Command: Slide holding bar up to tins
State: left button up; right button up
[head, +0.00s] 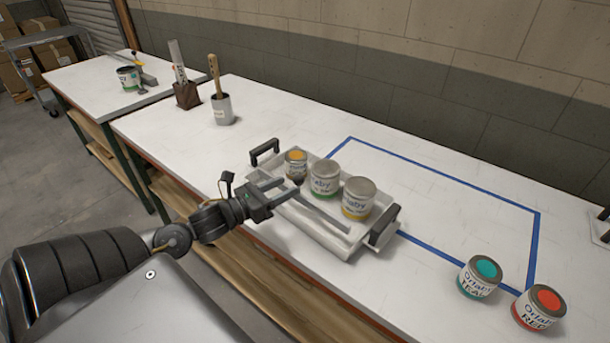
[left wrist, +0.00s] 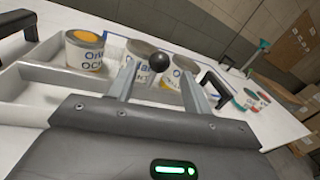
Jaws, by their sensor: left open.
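A white tray (head: 335,243) with two black handles stands near the front edge of the bench. Three tins stand in it: one with an ochre top (head: 295,164), one with a green band (head: 325,179) and one with a yellow band (head: 358,198). The grey holding bar (head: 322,215) lies across the tray on the near side of the tins, with a visible gap to them. A black ball knob (left wrist: 159,62) shows between my left fingers. My left gripper (head: 286,188) is open over the tray's near side; contact with the knob cannot be told. My right gripper is not in view.
A teal tin (head: 479,277) and a red tin (head: 539,308) stand at the right. A blue tape outline (head: 450,178) marks clear bench behind the tray. A brush in a cup (head: 222,108) and a brown holder (head: 187,95) stand at the back left.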

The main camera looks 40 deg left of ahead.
aim_at(300, 178)
pick_arm(q)
jog(key=p+x, duration=0.1)
jog(key=x, duration=0.5)
jog(key=shift+w, duration=0.1)
jog(key=shift+w+d+p, duration=0.2)
jog(key=shift+w+p, duration=0.15)
jog(key=shift+w, duration=0.3)
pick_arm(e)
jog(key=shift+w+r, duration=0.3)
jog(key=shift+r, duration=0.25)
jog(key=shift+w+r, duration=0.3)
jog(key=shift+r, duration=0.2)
pick_arm(q)
grip_shut()
